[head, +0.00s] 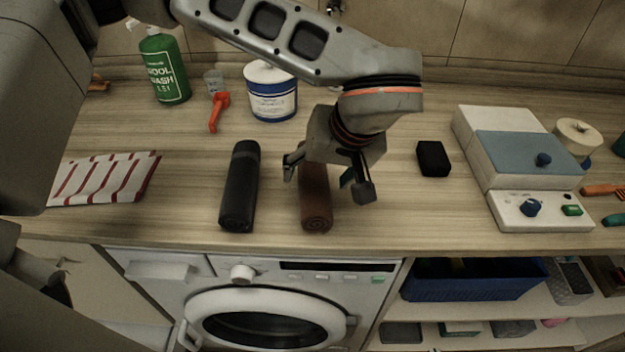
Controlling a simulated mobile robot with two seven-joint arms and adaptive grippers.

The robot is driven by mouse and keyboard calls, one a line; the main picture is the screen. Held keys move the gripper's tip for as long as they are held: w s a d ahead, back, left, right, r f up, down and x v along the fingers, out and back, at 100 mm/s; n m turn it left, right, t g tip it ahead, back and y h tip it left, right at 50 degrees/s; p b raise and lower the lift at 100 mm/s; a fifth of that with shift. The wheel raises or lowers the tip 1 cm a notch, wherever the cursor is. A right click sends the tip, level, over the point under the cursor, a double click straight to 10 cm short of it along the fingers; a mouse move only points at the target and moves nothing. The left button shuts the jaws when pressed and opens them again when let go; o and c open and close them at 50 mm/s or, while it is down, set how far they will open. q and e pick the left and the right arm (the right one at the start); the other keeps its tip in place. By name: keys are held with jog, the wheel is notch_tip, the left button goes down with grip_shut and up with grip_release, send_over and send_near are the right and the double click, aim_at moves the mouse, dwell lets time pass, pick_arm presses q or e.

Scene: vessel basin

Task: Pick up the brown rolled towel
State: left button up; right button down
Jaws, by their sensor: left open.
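The brown rolled towel (317,215) lies on the wooden counter, its length running from the front edge toward the back. My left gripper (326,180) is over it, pointing down, with one finger on each side of the towel. The fingers are apart, and I cannot tell whether either touches it. The gripper body hides the towel's far end. My right gripper is not in view.
A black cylinder (240,190) lies close on the left. A black box (433,159) is on the right, before a white and blue device (520,150). A white tub (271,95), red tool (217,110) and green bottle (163,68) stand behind. A striped cloth (105,179) lies left.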

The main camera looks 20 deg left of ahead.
pick_arm(q)
jog(key=shift+x, duration=1.35)
jog(key=c, duration=1.2)
jog(key=shift+w+r, duration=0.1)
jog(key=shift+c, duration=0.2)
